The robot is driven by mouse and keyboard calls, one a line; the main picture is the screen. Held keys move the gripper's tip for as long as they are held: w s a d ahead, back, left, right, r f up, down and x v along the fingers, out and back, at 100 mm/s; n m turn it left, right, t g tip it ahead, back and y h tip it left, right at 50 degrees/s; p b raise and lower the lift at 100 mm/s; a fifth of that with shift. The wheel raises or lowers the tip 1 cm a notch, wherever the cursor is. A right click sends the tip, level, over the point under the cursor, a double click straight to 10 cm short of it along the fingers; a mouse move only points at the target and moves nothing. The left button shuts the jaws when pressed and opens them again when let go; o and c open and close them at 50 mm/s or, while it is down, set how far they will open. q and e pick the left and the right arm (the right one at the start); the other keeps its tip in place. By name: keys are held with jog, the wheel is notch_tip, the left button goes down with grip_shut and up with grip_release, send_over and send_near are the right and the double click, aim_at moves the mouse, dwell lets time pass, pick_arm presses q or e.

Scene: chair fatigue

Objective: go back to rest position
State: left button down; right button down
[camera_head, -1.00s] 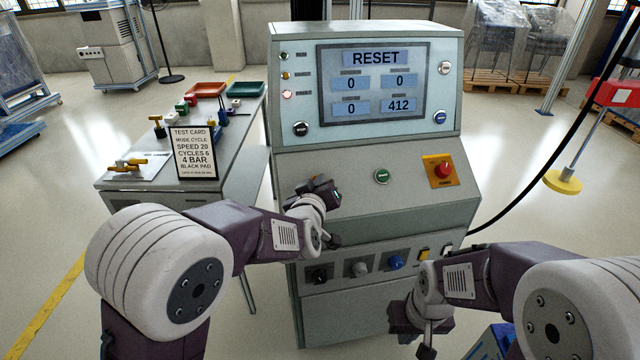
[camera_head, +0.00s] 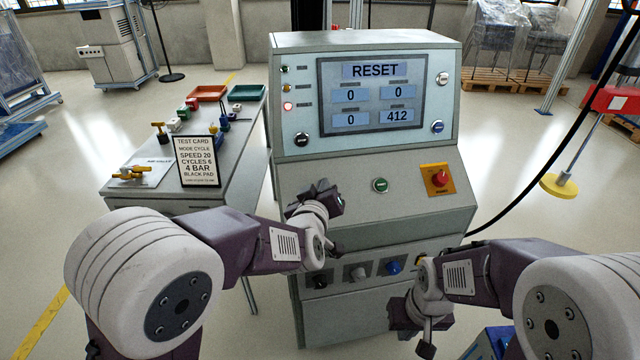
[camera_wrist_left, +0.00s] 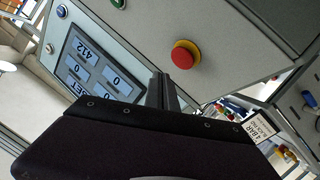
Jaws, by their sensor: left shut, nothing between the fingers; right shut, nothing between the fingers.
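The grey console (camera_head: 340,215) has a screen (camera_head: 371,94) reading RESET, 0, 0, 0 and 412. A red lamp is lit beside it.
A side table (camera_head: 232,165) on the left carries a test card (camera_head: 197,161), a yellow valve, small coloured parts and red and green trays. A black cable (camera_head: 540,170) runs down on the right.

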pick_arm(q)
jog(key=shift+s+d+r, duration=0.1)
jog(key=shift+s+r, duration=0.2)
jog(key=shift+r, duration=0.25)
pick_arm(e)
jog(key=shift+r, duration=0.55)
